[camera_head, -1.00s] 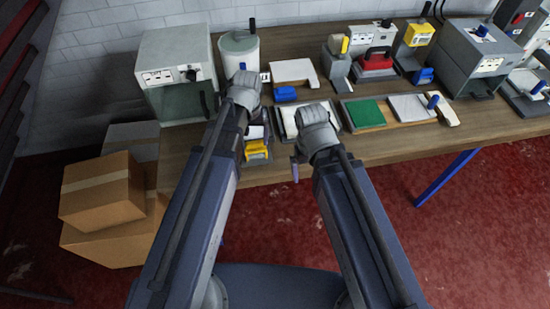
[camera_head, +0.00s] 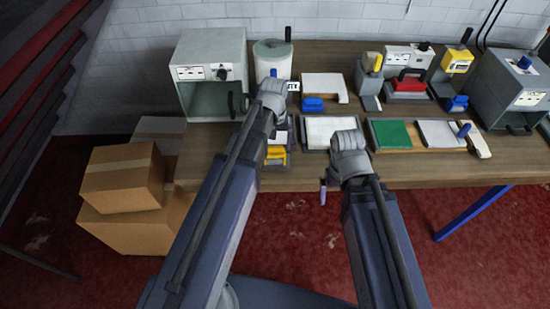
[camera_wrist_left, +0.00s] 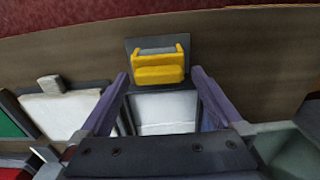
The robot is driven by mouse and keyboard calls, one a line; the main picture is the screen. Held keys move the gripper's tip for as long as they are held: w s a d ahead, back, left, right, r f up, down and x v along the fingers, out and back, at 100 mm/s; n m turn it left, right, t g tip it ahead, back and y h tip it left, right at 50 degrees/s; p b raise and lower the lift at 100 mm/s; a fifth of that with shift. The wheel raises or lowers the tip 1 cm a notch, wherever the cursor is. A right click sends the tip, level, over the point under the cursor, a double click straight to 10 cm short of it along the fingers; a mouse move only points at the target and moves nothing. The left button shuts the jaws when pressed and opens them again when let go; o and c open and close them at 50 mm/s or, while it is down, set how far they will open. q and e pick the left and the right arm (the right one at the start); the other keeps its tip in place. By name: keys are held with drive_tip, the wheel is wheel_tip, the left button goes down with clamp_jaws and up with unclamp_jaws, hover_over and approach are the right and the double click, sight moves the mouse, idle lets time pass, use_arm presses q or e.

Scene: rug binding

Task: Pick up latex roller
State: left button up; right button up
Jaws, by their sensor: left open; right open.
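A yellow roller-like piece (camera_head: 276,154) sits on a dark tray near the front edge of the table, below the white canister; I take it as the latex roller, though its shape is small here. In the left wrist view the same yellow piece (camera_wrist_left: 158,70) lies on a dark plate beside a white pad (camera_wrist_left: 163,112). My left gripper (camera_head: 270,100) is above this tray, and its fingers (camera_wrist_left: 160,82) are open and empty on either side of the yellow piece in the picture. My right gripper (camera_head: 335,178) hangs open and empty by the table's front edge.
A grey box oven (camera_head: 211,75) and a white canister (camera_head: 271,58) stand behind. A white pad (camera_head: 322,132), green pad (camera_head: 391,134) and blue-handled tool (camera_head: 464,130) lie to the right. Cardboard boxes (camera_head: 125,180) stand left of the table (camera_head: 420,178).

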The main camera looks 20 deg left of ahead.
sight(275, 152)
use_arm(q)
drive_tip(key=shift+d+f+b, duration=0.1)
drive_tip(key=shift+f+b, duration=2.55)
drive_tip(key=shift+r, duration=0.1)
drive_tip(key=c, duration=1.4)
wheel_tip(275, 152, up, 10)
drive_tip(key=p, duration=1)
drive_tip(key=shift+r, duration=0.1)
